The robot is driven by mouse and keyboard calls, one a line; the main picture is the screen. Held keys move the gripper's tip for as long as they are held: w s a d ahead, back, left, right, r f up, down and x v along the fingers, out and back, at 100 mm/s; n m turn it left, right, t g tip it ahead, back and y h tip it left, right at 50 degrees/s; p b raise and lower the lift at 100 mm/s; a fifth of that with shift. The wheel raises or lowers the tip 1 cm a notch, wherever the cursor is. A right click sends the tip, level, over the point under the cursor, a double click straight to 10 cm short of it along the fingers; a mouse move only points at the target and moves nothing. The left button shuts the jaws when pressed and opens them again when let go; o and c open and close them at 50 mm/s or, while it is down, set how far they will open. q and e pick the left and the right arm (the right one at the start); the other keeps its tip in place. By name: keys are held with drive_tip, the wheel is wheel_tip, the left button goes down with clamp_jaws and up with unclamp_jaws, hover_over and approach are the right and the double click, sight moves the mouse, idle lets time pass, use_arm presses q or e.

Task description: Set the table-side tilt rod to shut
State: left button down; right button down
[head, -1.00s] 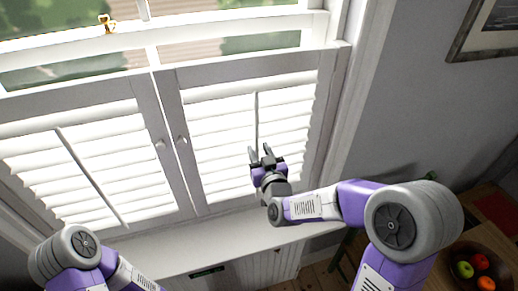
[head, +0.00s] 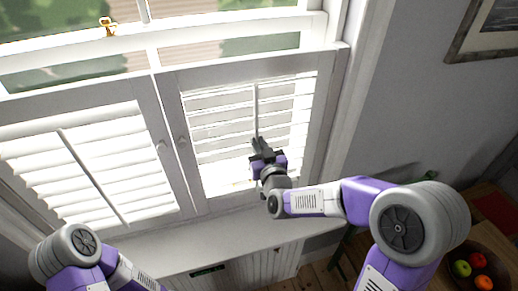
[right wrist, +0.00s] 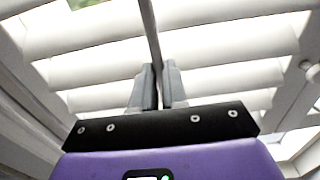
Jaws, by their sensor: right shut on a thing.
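The right shutter panel, on the side towards the table, has a thin grey tilt rod (head: 257,105) down the middle of its white louvres (head: 222,128). My right gripper (head: 261,146) is shut on the lower part of this rod. In the right wrist view the rod (right wrist: 150,32) runs down between the two grey fingers (right wrist: 153,80), one on each side. The right louvres are tilted, with gaps and darker strips between the upper slats. The left panel has its own tilt rod (head: 92,176), untouched. My left gripper is out of view; only part of its arm shows at the lower left.
The white sill (head: 215,250) lies below the shutters. A round knob (head: 182,140) sits on the right panel's left stile. A wooden table with a fruit bowl (head: 492,250) is at the lower right. A framed picture (head: 490,35) hangs on the right wall.

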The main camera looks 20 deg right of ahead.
drive_tip(key=shift+r, duration=0.95)
drive_tip(key=c, duration=1.2)
unclamp_jaws()
drive_tip(key=shift+o, duration=0.2)
drive_tip(key=shift+f, duration=0.1)
drive_tip(key=shift+s, duration=0.1)
drive_tip(key=s+b, duration=0.1)
drive_tip(key=s, duration=0.6)
drive_tip(key=shift+s+d, duration=0.15)
drive_tip(key=shift+s, duration=0.05)
